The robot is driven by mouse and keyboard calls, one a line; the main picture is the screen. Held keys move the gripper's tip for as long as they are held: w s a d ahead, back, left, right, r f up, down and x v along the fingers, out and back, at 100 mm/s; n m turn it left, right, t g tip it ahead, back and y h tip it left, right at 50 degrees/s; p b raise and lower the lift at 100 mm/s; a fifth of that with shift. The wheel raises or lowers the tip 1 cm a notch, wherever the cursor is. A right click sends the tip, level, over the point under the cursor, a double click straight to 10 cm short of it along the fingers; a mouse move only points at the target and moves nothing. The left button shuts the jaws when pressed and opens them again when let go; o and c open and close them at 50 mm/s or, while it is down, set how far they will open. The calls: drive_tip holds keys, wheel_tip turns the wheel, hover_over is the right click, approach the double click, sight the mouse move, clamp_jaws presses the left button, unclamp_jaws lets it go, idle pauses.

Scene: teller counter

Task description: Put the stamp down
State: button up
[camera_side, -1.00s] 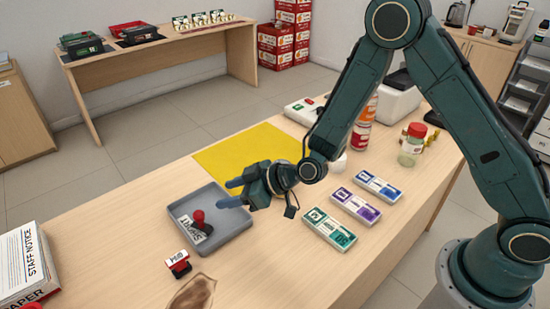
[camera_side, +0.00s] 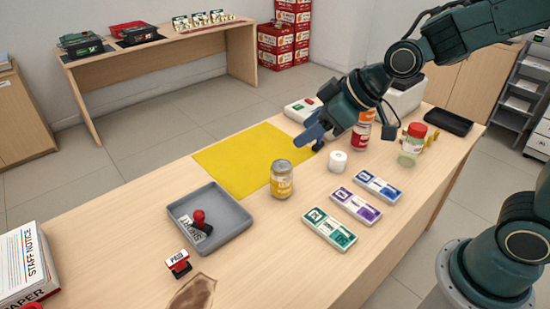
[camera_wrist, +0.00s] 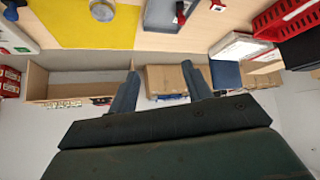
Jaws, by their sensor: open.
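A stamp with a red knob and dark base (camera_side: 199,220) is in the grey tray (camera_side: 243,222) on the counter, leaning over a white label. Its red top also shows in the wrist view (camera_wrist: 181,18), in the tray. A second, red and black stamp marked PAID (camera_side: 178,263) stands on the counter in front of the tray. My gripper (camera_side: 310,136) is open and empty, raised above the far part of the counter, well away from both stamps. In the wrist view its two fingers (camera_wrist: 162,90) are spread with nothing between them.
A yellow mat (camera_side: 235,160) lies behind the tray, with a can (camera_side: 281,180) at its edge. Banknote bundles (camera_side: 330,228), a white roll (camera_side: 338,161), an orange-red bottle (camera_side: 362,130) and a red-lidded jar (camera_side: 411,145) stand to the right.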

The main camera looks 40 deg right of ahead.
drive_tip(key=s+d+r+m+h, duration=0.1)
drive_tip(key=s+d+m, duration=0.1)
drive_tip(key=s, duration=0.4)
drive_tip(key=s+d+r+m+g+h, duration=0.1)
drive_tip(key=s+d+r, duration=0.1)
drive_tip(key=s+d, duration=0.2)
drive_tip(key=s+d+r+m+h, duration=0.1)
drive_tip(key=s+d+m, duration=0.1)
drive_tip(key=s, duration=0.7)
drive_tip(key=shift+s+d+r+m+g+h, duration=0.2)
drive_tip(key=shift+d+r+m+g+h, duration=0.15)
drive_tip(key=shift+d, duration=0.45)
drive_tip(key=shift+w, duration=0.15)
